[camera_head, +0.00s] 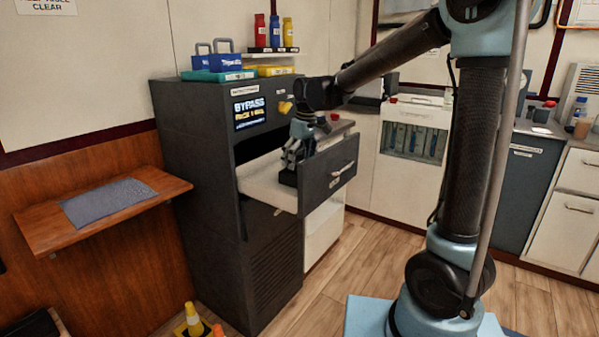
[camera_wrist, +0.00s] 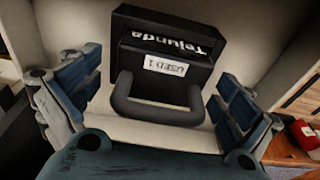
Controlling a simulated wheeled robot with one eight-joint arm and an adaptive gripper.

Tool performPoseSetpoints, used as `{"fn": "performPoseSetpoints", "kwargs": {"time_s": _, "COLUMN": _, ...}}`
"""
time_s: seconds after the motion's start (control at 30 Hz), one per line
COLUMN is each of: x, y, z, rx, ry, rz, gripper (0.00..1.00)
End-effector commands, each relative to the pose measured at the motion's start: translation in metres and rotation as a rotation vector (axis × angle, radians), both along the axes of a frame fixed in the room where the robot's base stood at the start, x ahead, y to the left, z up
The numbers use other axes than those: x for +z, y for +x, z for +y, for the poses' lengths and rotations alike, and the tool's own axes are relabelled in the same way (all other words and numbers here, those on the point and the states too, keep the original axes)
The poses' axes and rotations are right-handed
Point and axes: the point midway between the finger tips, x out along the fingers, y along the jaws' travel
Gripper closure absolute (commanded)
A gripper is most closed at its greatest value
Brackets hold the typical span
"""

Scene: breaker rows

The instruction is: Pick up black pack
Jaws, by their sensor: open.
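The black pack (camera_wrist: 168,50) lies in the open drawer. It has a grey loop handle (camera_wrist: 155,105) and a white label reading "USED 1" in the wrist view. In the head view the black pack (camera_head: 288,177) is mostly hidden below my gripper (camera_head: 290,160). My gripper reaches down into the drawer (camera_head: 262,184) from above. In the wrist view my gripper (camera_wrist: 155,100) is open, with one finger on each side of the pack and its handle. Gaps show between the fingers and the handle.
The drawer front (camera_head: 330,172) stands out from the dark cabinet (camera_head: 195,180), close to my gripper. A screen (camera_head: 249,112) is on the cabinet face. Blue packs (camera_head: 217,62) stand on top. A wooden shelf (camera_head: 60,228) with a grey mat is at left.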

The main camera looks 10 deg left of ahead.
Motion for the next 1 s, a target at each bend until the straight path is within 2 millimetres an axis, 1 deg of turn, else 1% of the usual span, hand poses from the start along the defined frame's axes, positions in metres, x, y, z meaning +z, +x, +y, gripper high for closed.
{"fn": "performPoseSetpoints", "kwargs": {"time_s": 0.1, "x": -0.007, "y": 0.0006, "z": 0.0011, "rx": 0.0, "ry": 0.0, "rz": 0.0, "gripper": 0.02}}
{"fn": "performPoseSetpoints", "kwargs": {"time_s": 0.33, "x": -0.0077, "y": 0.0004, "z": 0.0011, "rx": 0.0, "ry": 0.0, "rz": 0.0, "gripper": 0.02}}
{"fn": "performPoseSetpoints", "kwargs": {"time_s": 0.37, "x": -0.0077, "y": 0.0005, "z": 0.001, "rx": 0.0, "ry": 0.0, "rz": 0.0, "gripper": 0.06}}
{"fn": "performPoseSetpoints", "kwargs": {"time_s": 0.4, "x": -0.0077, "y": 0.0005, "z": 0.001, "rx": 0.0, "ry": 0.0, "rz": 0.0, "gripper": 0.15}}
{"fn": "performPoseSetpoints", "kwargs": {"time_s": 0.47, "x": -0.0076, "y": 0.0005, "z": 0.001, "rx": 0.0, "ry": 0.0, "rz": 0.0, "gripper": 0.29}}
{"fn": "performPoseSetpoints", "kwargs": {"time_s": 0.5, "x": -0.0076, "y": 0.0005, "z": 0.001, "rx": 0.0, "ry": 0.0, "rz": 0.0, "gripper": 0.38}}
{"fn": "performPoseSetpoints", "kwargs": {"time_s": 0.57, "x": -0.0076, "y": 0.0005, "z": 0.0009, "rx": 0.0, "ry": 0.0, "rz": 0.0, "gripper": 0.52}}
{"fn": "performPoseSetpoints", "kwargs": {"time_s": 0.6, "x": -0.0076, "y": 0.0006, "z": 0.0009, "rx": 0.0, "ry": 0.0, "rz": 0.0, "gripper": 0.61}}
{"fn": "performPoseSetpoints", "kwargs": {"time_s": 0.67, "x": -0.0076, "y": 0.0006, "z": 0.0009, "rx": 0.0, "ry": 0.0, "rz": 0.0, "gripper": 0.74}}
{"fn": "performPoseSetpoints", "kwargs": {"time_s": 0.7, "x": -0.0077, "y": 0.0006, "z": 0.0008, "rx": 0.0, "ry": 0.0, "rz": -0.001, "gripper": 0.83}}
{"fn": "performPoseSetpoints", "kwargs": {"time_s": 0.73, "x": -0.0077, "y": 0.0006, "z": 0.0008, "rx": 0.0, "ry": 0.0, "rz": -0.001, "gripper": 0.9}}
{"fn": "performPoseSetpoints", "kwargs": {"time_s": 0.77, "x": -0.0071, "y": 0.0005, "z": 0.0007, "rx": 0.0, "ry": 0.0, "rz": -0.001, "gripper": 0.92}}
{"fn": "performPoseSetpoints", "kwargs": {"time_s": 1.0, "x": -0.0061, "y": 0.0008, "z": 0.0007, "rx": -0.001, "ry": 0.0, "rz": -0.001, "gripper": 0.92}}
